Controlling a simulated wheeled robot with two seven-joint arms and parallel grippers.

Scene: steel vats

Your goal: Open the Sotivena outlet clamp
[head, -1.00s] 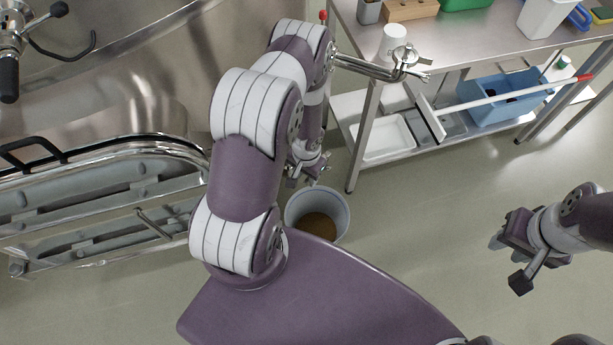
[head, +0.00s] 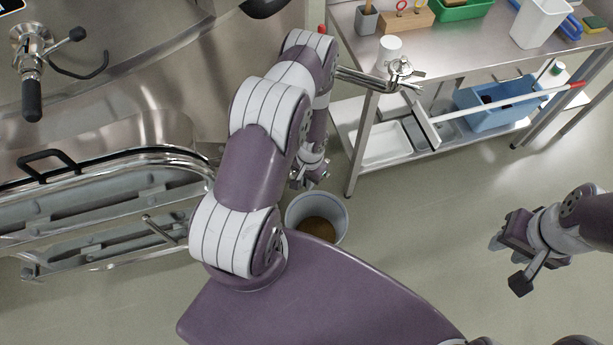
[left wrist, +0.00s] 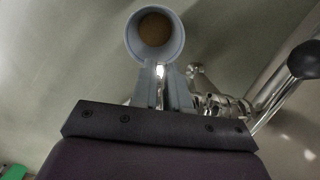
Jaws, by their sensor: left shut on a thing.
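My left gripper (head: 312,176) hangs low beside the vats, at the end of the bent arm. In the left wrist view, its grey fingers (left wrist: 160,88) are shut on a small shiny metal part (left wrist: 160,71), which looks like part of the outlet clamp. Chrome fittings (left wrist: 215,102) and a lever with a black ball knob (left wrist: 305,60) show to the right of the fingers. The arm hides the outlet and most of the clamp in the head view. My right gripper (head: 507,236) is far right, away from the vats; its finger gap is unclear.
A pale bucket (head: 341,222) with brown contents stands on the floor close to the left gripper. A steel bench (head: 455,58) is at the upper right; a chrome fitting (head: 400,70) shows at its corner. A valve with a black handle (head: 31,98) is upper left. The right floor is clear.

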